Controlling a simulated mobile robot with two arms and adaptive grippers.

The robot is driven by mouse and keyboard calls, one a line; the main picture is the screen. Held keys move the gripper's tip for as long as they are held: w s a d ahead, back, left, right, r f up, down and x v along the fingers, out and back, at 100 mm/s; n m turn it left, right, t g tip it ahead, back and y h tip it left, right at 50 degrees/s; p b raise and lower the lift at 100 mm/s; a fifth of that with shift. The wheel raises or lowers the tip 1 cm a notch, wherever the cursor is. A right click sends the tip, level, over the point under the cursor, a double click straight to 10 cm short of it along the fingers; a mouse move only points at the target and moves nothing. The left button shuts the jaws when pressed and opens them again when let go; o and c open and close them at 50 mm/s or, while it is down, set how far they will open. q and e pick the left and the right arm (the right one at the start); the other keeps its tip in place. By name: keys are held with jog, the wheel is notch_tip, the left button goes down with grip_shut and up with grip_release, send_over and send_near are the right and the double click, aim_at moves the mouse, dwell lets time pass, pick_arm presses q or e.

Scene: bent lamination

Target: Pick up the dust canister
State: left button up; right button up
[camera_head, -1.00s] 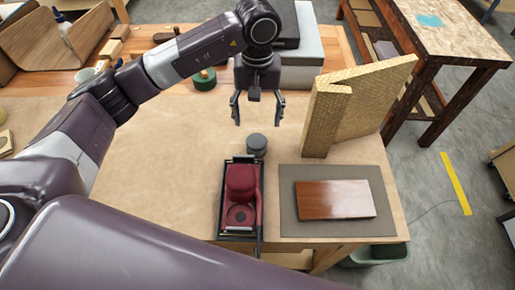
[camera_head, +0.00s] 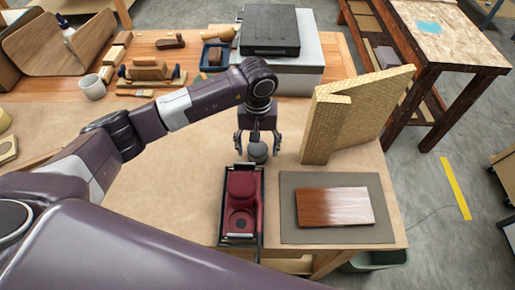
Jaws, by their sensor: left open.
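The dust canister (camera_head: 257,156), a small dark grey cylinder, stands at the back end of the red sander (camera_head: 241,190) in its black frame; I cannot tell whether they are joined. My left gripper (camera_head: 257,147) points down over the canister, its open fingers on either side of it. The fingers look apart from the canister, and the gripper hides part of its top. My right gripper is not in view.
A yellowish bent panel (camera_head: 357,110) stands close to the right of the gripper. A brown board (camera_head: 335,207) lies on a grey mat (camera_head: 290,187) at front right. A white mug (camera_head: 92,87) and wooden tools stand at the back left. The table's left middle (camera_head: 165,170) is clear.

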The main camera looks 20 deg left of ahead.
pick_arm(q)
jog(key=shift+f, duration=0.1)
jog(key=shift+c, duration=0.5)
jog(key=c, duration=0.9)
